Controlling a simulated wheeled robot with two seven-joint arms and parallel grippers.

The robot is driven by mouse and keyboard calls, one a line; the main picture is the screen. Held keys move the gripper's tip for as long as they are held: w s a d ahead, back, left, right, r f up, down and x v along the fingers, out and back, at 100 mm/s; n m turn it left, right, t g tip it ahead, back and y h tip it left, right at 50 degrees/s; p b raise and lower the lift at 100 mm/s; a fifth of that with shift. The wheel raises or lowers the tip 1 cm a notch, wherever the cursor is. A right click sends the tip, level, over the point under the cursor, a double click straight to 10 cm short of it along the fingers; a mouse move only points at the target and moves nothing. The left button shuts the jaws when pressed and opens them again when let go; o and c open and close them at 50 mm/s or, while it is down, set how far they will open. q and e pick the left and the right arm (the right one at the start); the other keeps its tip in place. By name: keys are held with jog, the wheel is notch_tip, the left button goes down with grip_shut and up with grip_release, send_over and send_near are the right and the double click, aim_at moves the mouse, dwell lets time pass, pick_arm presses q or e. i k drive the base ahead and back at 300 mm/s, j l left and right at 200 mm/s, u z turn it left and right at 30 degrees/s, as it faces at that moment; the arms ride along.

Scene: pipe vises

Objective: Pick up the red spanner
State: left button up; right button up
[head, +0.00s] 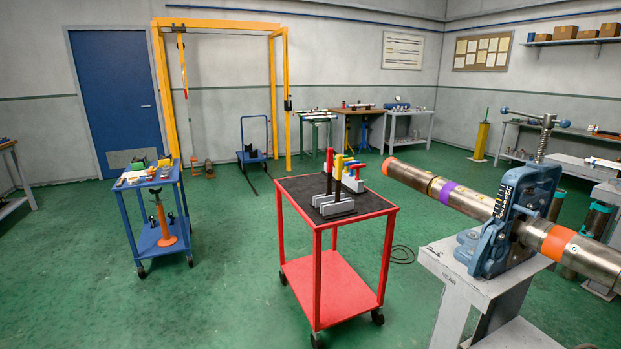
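A red spanner (330,161) appears to stand upright at the left of a grey slotted rack (333,205) on the red cart's dark top. Only its red upper part shows clearly; its lower part is dark or merges with the rack. A yellow upright tool (338,167) stands right beside it. Neither of my grippers is in view.
The red cart (330,285) stands mid-floor on casters. More coloured handles (352,166) stand behind the rack. A blue vise (500,225) clamps a long pipe on a grey stand at right, close to the cart. A blue cart (158,215) stands left. Green floor between carts is open.

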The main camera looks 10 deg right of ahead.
aim_at(330, 151)
jog(key=i+z, duration=0.2)
jog(key=i, duration=0.25)
jog(key=i+j+z, duration=0.25)
jog(key=i, duration=0.15)
jog(key=i+j+z, duration=0.2)
jog(key=i, duration=0.25)
